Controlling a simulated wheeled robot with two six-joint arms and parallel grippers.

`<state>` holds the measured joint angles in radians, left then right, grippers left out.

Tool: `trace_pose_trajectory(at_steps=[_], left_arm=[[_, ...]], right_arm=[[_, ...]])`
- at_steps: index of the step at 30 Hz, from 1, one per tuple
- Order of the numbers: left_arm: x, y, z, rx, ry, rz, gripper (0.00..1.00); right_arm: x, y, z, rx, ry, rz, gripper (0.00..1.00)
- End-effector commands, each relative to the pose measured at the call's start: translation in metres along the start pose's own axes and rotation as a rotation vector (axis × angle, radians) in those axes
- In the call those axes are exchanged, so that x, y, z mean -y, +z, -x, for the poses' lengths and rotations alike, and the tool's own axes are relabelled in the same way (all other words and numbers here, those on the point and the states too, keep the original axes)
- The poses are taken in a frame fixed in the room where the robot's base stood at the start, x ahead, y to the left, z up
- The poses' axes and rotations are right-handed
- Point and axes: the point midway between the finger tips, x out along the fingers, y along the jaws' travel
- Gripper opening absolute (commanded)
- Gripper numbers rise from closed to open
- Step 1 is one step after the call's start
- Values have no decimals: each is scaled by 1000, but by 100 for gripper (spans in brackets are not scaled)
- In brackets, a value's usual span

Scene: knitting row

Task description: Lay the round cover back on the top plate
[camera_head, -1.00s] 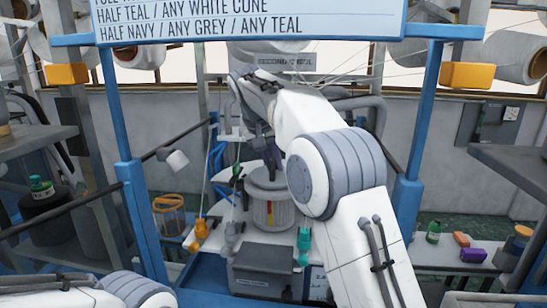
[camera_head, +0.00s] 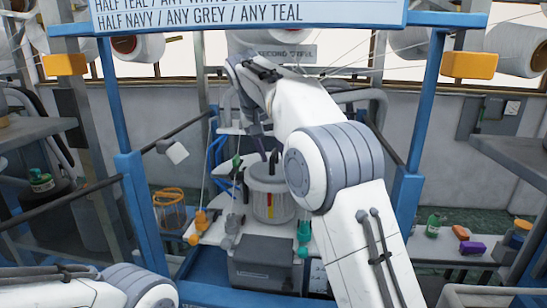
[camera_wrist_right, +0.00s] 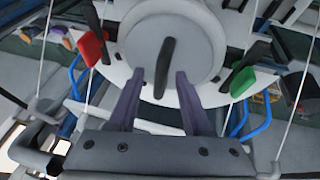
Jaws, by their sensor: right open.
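The round cover is a grey disc with a dark upright handle. In the head view the cover (camera_head: 268,178) lies on top of the ribbed grey cylinder (camera_head: 272,206). In the right wrist view the cover (camera_wrist_right: 190,40) lies flat above a white plate (camera_wrist_right: 118,72), which I take as the top plate. I cannot tell how closely it is seated. My right gripper (camera_head: 258,138) is above and behind the cover. In the wrist view its open fingers (camera_wrist_right: 158,75) point at the handle, with nothing held. My left gripper is out of view; only my left arm shows.
Orange (camera_head: 201,219) and teal (camera_head: 303,232) pieces flank the cylinder. A grey box (camera_head: 261,262) stands in front. Blue posts (camera_head: 427,100) rise either side. Thin yarns run upward nearby. Red (camera_wrist_right: 92,47) and green (camera_wrist_right: 243,83) pieces sit beside the cover in the wrist view.

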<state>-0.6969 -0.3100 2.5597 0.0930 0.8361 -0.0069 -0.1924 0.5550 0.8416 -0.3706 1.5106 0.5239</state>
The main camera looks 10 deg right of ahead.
Motion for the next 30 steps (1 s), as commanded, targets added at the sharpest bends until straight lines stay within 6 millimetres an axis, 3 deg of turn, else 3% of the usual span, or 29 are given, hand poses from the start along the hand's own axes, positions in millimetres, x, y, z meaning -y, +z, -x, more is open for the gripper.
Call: trace_pose_trajectory(at_steps=[1, 6, 15, 30], left_arm=[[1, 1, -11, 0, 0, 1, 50], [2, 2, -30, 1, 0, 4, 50], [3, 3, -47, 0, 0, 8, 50], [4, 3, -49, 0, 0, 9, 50]], right_arm=[[8, 12, 0, -1, -2, 4, 50], [25, 45, 17, -2, -4, 5, 50], [46, 88, 42, 0, 0, 3, 50], [50, 97, 50, 1, 0, 0, 50]])
